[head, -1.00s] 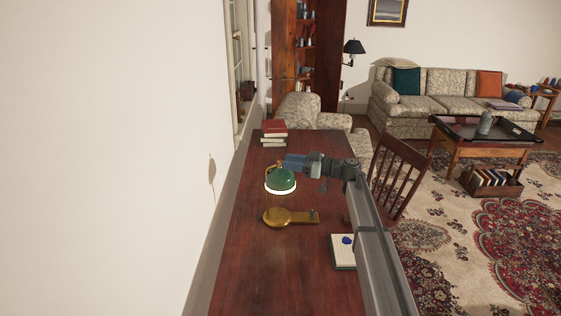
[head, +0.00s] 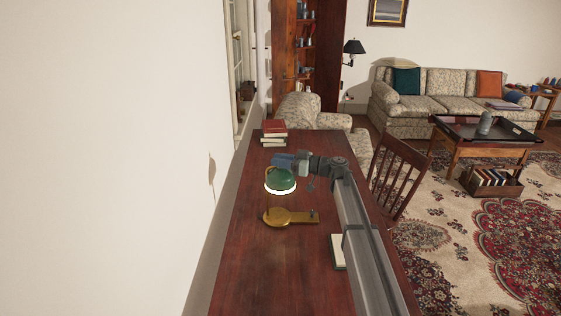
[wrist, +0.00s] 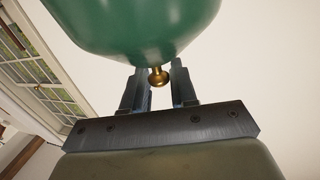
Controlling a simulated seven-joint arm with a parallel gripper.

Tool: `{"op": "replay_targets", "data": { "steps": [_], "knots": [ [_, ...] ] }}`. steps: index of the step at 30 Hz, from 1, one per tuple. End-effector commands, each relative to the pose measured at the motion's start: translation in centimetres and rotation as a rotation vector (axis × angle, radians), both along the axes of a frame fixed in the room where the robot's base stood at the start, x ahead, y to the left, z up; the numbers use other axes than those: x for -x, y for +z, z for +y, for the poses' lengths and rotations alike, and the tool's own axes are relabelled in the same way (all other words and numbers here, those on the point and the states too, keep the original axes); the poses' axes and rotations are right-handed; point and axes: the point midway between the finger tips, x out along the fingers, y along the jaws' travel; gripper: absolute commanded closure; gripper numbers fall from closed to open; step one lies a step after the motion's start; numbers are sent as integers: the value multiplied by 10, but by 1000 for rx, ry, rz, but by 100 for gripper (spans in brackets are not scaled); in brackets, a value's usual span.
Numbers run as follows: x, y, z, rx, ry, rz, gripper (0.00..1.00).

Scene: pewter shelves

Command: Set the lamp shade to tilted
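The desk lamp has a green shade (head: 281,182) with a lit lower rim and a brass base (head: 290,217) on the desk. The shade looks close to level. My gripper (head: 284,161) is at the top of the shade in the head view. In the wrist view the shade (wrist: 135,22) fills the top, with a small brass knob (wrist: 158,76) sticking out from it. The knob is hidden in the head view.
Red and pale books (head: 274,132) are stacked at the far end of the desk (head: 262,270). A pale book (head: 337,252) lies partly under my arm. A white wall (head: 120,150) runs close along the left. A wooden chair (head: 396,175) stands at the right.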

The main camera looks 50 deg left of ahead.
Motion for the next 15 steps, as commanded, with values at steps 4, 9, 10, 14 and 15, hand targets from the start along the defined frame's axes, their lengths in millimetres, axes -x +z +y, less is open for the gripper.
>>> {"op": "replay_targets", "data": {
  "steps": [4,9,10,14,15],
  "knots": [
    [0,0,0,0,1,0,95],
    [0,0,-1,0,1,0,100],
    [0,0,-1,0,1,0,100],
    [0,0,-1,0,1,0,100],
    [0,0,-1,0,1,0,100]
  ]
}}
